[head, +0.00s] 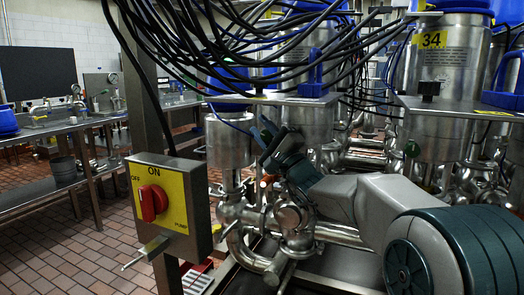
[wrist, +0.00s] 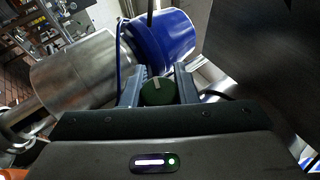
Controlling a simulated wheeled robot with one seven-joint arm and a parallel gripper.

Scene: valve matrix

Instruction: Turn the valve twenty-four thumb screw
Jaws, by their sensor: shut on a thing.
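In the wrist view, a round dark green thumb screw (wrist: 158,94) with a pale mark on its top sits between the two fingers of my gripper (wrist: 161,80). The fingers are shut on its sides. In the head view, my gripper (head: 268,138) reaches up to the valve group in the middle, beside a steel cylinder (head: 228,145). The screw is mostly hidden there by my wrist. No number twenty-four label is readable in either view.
A yellow pump switch box (head: 158,204) with a red knob stands at left front. Black cables (head: 250,55) hang above my gripper. Steel pipes (head: 260,225) run below.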

